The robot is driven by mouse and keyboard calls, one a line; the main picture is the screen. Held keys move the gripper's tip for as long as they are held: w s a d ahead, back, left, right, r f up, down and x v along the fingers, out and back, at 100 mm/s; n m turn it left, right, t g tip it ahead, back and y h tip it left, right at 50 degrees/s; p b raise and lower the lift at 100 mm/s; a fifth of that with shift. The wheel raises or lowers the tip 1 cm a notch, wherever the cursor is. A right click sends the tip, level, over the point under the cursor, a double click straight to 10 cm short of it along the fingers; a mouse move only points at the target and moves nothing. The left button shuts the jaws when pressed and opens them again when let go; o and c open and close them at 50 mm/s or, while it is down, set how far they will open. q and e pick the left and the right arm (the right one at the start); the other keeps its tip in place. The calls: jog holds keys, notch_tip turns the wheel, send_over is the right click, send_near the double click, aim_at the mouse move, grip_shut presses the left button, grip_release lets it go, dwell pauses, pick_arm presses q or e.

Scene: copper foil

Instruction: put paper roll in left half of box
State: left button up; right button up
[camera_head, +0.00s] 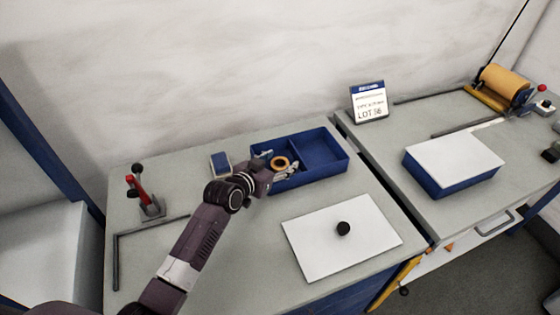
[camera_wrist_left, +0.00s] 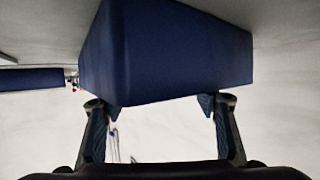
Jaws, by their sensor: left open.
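The open blue box (camera_head: 322,178) stands at the back of the left bench, with a divider between two halves. Its left half holds an orange ring-shaped roll (camera_head: 280,163) and pale small items (camera_head: 287,173). Its right half looks empty. I cannot tell whether the orange ring is the paper roll. My left gripper (camera_head: 264,181) is at the box's front left corner, partly hidden by its own wrist. In the left wrist view its fingers (camera_wrist_left: 163,125) are open, with nothing held and a blue wall (camera_wrist_left: 170,60) beyond them. My right gripper is out of view.
A white sheet (camera_head: 320,240) with a black knob (camera_head: 343,228) lies in front of the box. A small blue-and-white block (camera_head: 221,164) and a red-handled tool (camera_head: 142,188) stand to the left. The right bench holds a white-topped blue box (camera_head: 455,165) and a large yellow-orange roll (camera_head: 503,84).

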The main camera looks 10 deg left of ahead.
pick_arm(q)
jog(key=shift+s+a+f, duration=0.15)
jog(key=shift+f, duration=0.25)
jog(key=shift+r, duration=0.15)
jog(key=r+v, duration=0.1)
jog(key=v, duration=1.1)
jog(key=shift+r, duration=0.15)
